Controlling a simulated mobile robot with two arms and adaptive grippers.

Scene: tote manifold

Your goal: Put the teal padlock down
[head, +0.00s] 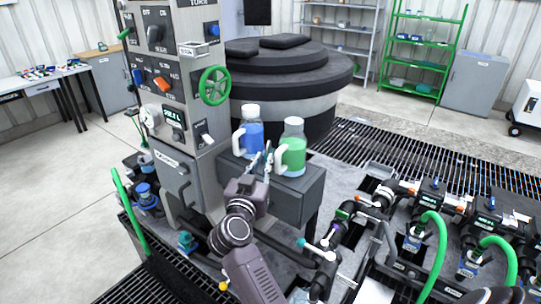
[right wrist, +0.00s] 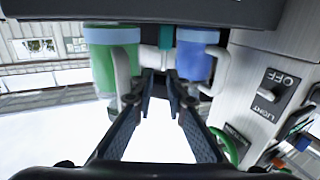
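My right gripper (head: 262,155) reaches over the dark box beside the panel, with its fingertips close to the two bottles. In the right wrist view its fingertips (right wrist: 161,74) are a small gap apart. A small teal block (right wrist: 167,38), which looks like the padlock, shows between the bottles, close to the dark box surface and just beyond the fingertips. Pale parts lie between the block and the fingertips. I cannot tell whether they are its shackle or a bottle handle, or whether the fingers touch it. In the head view the padlock is not clear. My left gripper is not in view.
A blue bottle (head: 251,130) and a green bottle (head: 291,148) stand on the dark box (head: 300,195), close on both sides of the fingertips. The grey control panel (head: 182,160) rises at the left. Black pipes with green hoses (head: 437,250) fill the right.

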